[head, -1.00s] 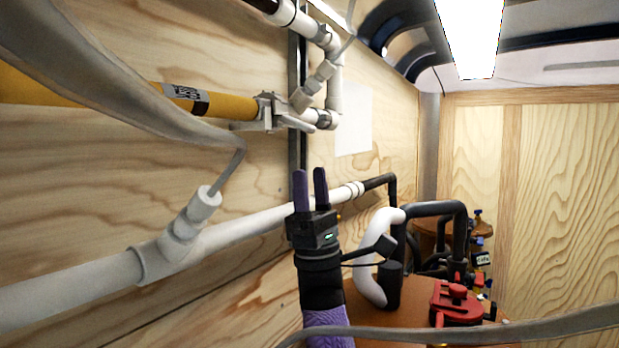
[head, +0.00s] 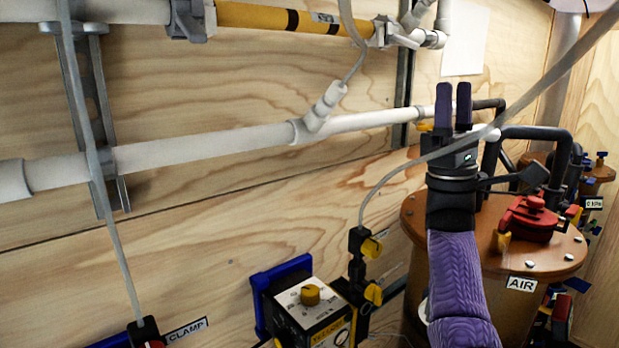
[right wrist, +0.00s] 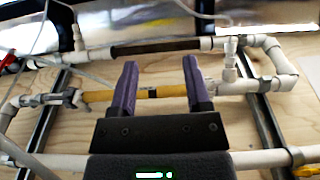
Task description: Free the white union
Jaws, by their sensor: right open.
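A white pipe (head: 210,146) runs along the wooden wall, with a white angled branch fitting (head: 325,105) on it. Its right end meets black piping behind my right gripper. Which fitting is the white union I cannot tell; the joint at the black piping is partly hidden. My right gripper (head: 453,100) points up, open and empty, in front of the right part of this pipe. In the right wrist view the open purple fingers (right wrist: 160,68) show against a yellow pipe (right wrist: 170,91), with nothing seen between them. My left gripper is not in view.
A brown tank (head: 480,262) labelled AIR, with a red fitting (head: 530,218) on top, stands below right. A control box (head: 312,312) with a yellow knob sits at the bottom middle. Thin grey hoses cross the view. Upper piping includes a yellow pipe (head: 262,17).

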